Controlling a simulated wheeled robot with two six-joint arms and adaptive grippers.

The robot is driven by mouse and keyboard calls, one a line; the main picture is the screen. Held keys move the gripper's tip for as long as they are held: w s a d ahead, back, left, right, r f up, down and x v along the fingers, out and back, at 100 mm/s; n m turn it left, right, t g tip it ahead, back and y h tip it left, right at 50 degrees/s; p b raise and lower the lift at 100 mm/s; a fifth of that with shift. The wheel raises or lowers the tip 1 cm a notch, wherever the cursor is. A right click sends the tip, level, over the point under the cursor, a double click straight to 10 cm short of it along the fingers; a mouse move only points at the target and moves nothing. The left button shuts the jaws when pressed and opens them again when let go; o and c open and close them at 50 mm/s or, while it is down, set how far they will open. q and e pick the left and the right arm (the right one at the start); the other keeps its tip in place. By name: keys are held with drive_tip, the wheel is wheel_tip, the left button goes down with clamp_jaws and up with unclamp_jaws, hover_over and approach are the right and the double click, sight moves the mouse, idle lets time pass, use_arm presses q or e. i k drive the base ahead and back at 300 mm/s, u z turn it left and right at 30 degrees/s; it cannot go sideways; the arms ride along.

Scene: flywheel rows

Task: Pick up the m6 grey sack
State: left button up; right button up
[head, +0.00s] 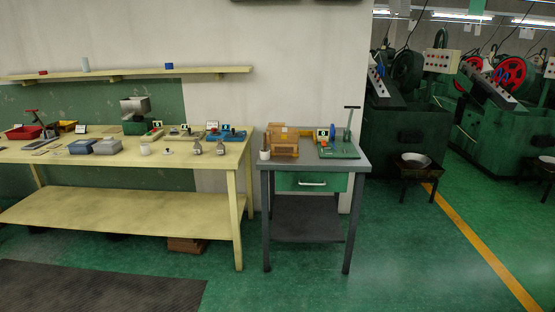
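Two small greyish, sack-like items stand near the front right edge of the yellow workbench (60,205) in the head view. One is the left grey item (197,148) and the other is the right grey item (220,148). They stand apart from each other, with a narrow gap between them. Any m6 marking is too small to read, so I cannot tell which one is the m6 sack, or whether either is. Neither of my grippers is in view.
The bench also holds a white cup (145,149), grey-blue boxes (107,147) and a blue tray (232,135). A grey table with a green drawer (312,183) stands to its right. A dark mat (95,285) lies in front. Green floor (400,270) is open at right.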

sight(197, 147)
drive_tip(key=i, duration=2.05)
drive_tip(key=u, duration=2.25)
drive_tip(key=i, duration=0.95)
drive_tip(key=z, duration=1.7)
